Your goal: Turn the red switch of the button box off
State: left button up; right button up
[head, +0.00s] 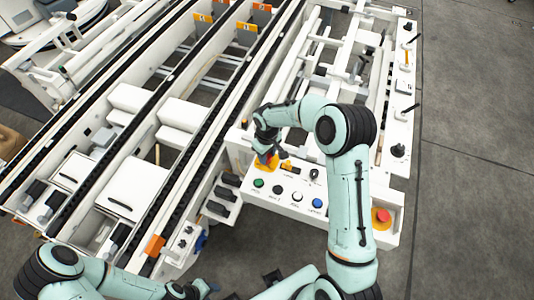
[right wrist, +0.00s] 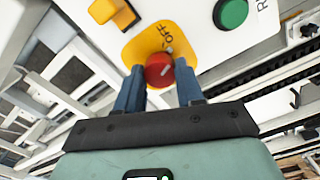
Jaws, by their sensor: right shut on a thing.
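The button box (head: 290,200) is a white panel with a row of coloured buttons. Its red switch (right wrist: 158,70) sits on a yellow plate (right wrist: 150,42) with the word OFF and has a grey pointer mark. In the right wrist view my right gripper (right wrist: 160,82) has its blue fingers on either side of the red switch and is shut on it. In the head view the right gripper (head: 268,155) is over the yellow plate at the box's left end and hides most of the switch. My left gripper (head: 196,290) is at the bottom edge, largely cut off.
Green (head: 258,183), black, white and blue (head: 317,203) buttons line the panel. A red emergency button (head: 382,215) on yellow stands at the right end. A conveyor frame with black rails (head: 190,160) fills the left and back. Grey floor (head: 475,180) is clear at right.

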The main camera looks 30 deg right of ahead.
jog(key=n, duration=0.4)
jog(key=shift+w+n, duration=0.1)
jog(key=shift+n, duration=0.3)
dwell(0.4)
jog(key=o, duration=1)
jog(key=shift+o, duration=0.2)
jog(key=shift+r, duration=0.15)
notch_tip(320, 180, up, 13)
jog(key=p, duration=0.1)
